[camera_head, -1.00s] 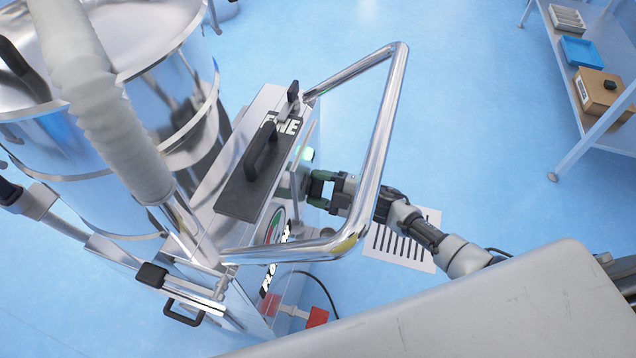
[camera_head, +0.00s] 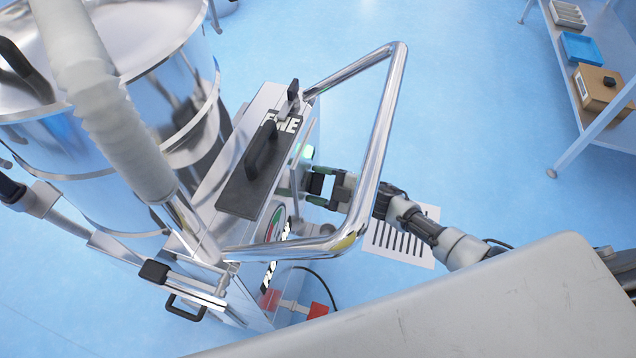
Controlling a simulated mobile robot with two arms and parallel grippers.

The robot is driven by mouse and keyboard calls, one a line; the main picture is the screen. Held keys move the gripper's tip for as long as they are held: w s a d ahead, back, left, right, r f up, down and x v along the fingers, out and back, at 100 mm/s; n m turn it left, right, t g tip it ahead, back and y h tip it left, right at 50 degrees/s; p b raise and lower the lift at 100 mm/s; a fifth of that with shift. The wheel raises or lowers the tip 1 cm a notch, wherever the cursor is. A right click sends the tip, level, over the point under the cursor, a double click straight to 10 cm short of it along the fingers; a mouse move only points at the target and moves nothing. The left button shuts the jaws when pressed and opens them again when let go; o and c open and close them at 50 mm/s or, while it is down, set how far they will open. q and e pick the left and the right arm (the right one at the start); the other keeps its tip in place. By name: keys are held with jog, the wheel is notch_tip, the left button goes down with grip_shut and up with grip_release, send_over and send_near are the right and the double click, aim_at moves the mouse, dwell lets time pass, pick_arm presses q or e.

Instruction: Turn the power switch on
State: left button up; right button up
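The power switch is not clearly visible on the side panel of the metal machine (camera_head: 262,105); my gripper and the machine's edge cover part of that panel. A lit green spot (camera_head: 308,152) shows on the panel just above my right gripper. My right gripper (camera_head: 305,186) is at the panel, behind the bent chrome handle bar. Its two greenish-dark fingers are apart, one above the other, pointing left at the panel. I cannot tell whether the fingertips touch anything. My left gripper is not in view.
The chrome handle bar (camera_head: 381,125) loops around in front of my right wrist. A round gauge (camera_head: 275,226) sits lower on the panel, and a red block (camera_head: 317,311) is near the machine's foot. A shelf (camera_head: 600,125) stands at the upper right. Blue floor lies open between.

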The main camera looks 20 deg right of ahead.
jog(key=shift+o, duration=1.4)
jog(key=v, duration=1)
jog(key=shift+s+d, duration=0.25)
jog(key=shift+d, duration=0.1)
